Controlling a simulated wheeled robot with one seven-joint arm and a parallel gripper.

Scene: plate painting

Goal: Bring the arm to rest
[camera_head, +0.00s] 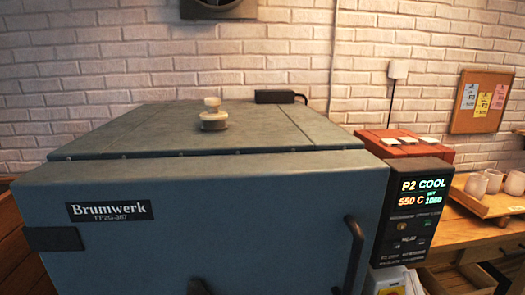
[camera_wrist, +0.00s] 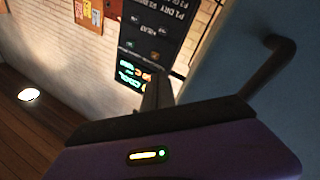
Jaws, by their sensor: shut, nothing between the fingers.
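My gripper (camera_wrist: 158,84) shows in the wrist view as dark fingers brought together in front of its purple and black body. It is shut and empty. It is close to the blue kiln (camera_head: 190,225), with the kiln's control panel (camera_wrist: 150,35) beyond the fingertips and a dark door handle (camera_wrist: 272,65) to the right. I see no contact with the handle or panel. In the head view my gripper cannot be made out. A small dark shape at the bottom edge there is too cut off to tell.
The kiln's closed front fills much of the head view, with its handle (camera_head: 353,250) sticking out. Its panel (camera_head: 412,212) reads P2 COOL, 550 C. At the right, a wooden table (camera_head: 462,238) holds a tray (camera_head: 490,205) with pale cups. A brick wall stands behind.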

